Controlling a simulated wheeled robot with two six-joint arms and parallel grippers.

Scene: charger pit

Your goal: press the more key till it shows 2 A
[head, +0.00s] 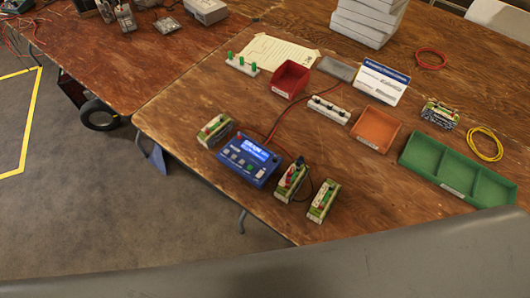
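The blue charger (246,162) lies near the front edge of the wooden table, with a lit display (255,150) and several small keys (240,160) on its top face. The display text and the key labels are too small to read, so I cannot tell which key is the more key or what current it shows. A red lead and a dark lead run from the charger's right side. Neither of my grippers is in view.
Battery packs stand left (215,131) and right (291,180) of the charger, with another pack (323,201) farther right. Behind are a red bin (291,79), an orange tray (376,128) and a green tray (453,168). A grey surface crosses the front.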

